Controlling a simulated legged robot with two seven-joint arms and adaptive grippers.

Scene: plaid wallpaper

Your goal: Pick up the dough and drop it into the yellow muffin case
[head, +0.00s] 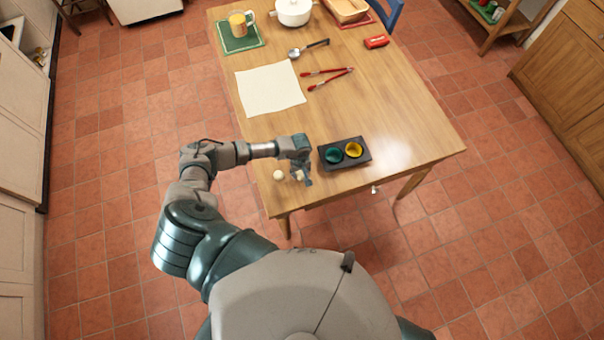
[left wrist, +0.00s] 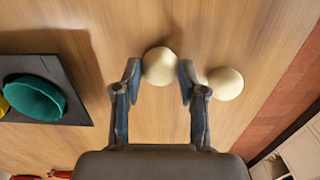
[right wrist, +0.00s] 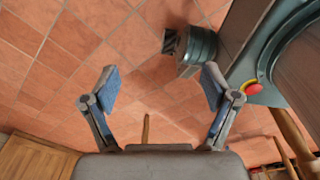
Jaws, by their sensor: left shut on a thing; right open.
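Two pale dough balls are at the table's near left corner. One dough ball (left wrist: 160,66) is between the fingers of my left gripper (left wrist: 158,80), which is shut on it. The other dough ball (left wrist: 226,83) lies just outside the right finger and also shows in the head view (head: 278,175). The yellow muffin case (head: 353,149) sits in the right cup of a dark tray (head: 345,165), right of my left gripper in the head view. A green case (head: 333,155) fills the left cup. My right gripper (right wrist: 158,82) is open and empty above the floor.
A white pot (head: 293,12) and a mug (head: 240,24) stand at the far end. The table's right side is clear.

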